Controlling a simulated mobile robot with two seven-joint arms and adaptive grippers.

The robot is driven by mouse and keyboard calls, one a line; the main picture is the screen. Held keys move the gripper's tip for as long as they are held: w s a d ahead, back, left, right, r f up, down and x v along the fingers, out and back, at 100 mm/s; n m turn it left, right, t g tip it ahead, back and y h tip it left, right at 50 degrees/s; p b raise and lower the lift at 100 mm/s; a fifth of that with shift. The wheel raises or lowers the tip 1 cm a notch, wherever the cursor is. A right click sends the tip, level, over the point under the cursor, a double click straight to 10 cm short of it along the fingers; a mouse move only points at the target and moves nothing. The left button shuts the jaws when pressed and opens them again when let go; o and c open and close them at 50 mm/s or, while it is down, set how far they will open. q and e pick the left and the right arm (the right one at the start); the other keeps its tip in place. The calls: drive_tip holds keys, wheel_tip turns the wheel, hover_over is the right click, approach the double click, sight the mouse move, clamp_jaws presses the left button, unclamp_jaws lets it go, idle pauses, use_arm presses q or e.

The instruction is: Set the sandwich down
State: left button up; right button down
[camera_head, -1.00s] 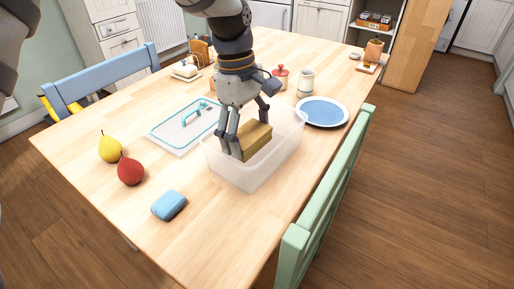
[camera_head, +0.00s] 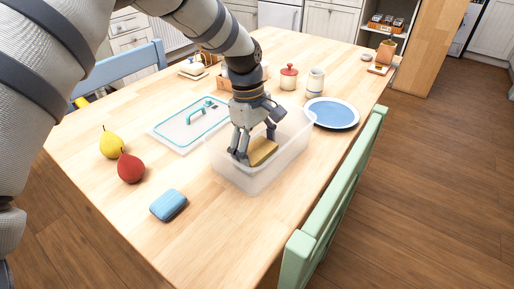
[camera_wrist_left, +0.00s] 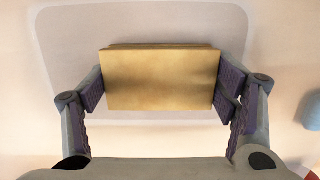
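The sandwich (camera_head: 263,151) is a tan-brown block inside a clear, open plastic container (camera_head: 236,178) on the wooden table. My left gripper (camera_head: 256,147) reaches down into the container with a finger on each side of the sandwich. In the left wrist view the finger pads press against the left and right edges of the sandwich (camera_wrist_left: 160,80), and the pale container floor (camera_wrist_left: 70,45) shows around it. The sandwich sits low, within the container walls; I cannot tell whether its underside touches the floor. My right gripper is not in view.
A clear lid with a teal rim (camera_head: 167,133) lies left of the container. A yellow pear (camera_head: 111,146), a red pear (camera_head: 131,169) and a blue item (camera_head: 168,205) are at the front left. A blue plate (camera_head: 333,113) is at the right, beside a green chair (camera_head: 335,205).

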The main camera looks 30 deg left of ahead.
sight(251, 146)
use_arm(q)
drive_tip(key=o, duration=0.4)
drive_tip(key=r, duration=0.4)
drive_tip(key=a+r, duration=0.1)
drive_tip(key=r, duration=0.7)
drive_tip(key=shift+w+a+r+p, duration=0.1)
drive_tip(key=shift+w+a+p, duration=0.1)
drive_tip(key=shift+a+p, duration=0.15)
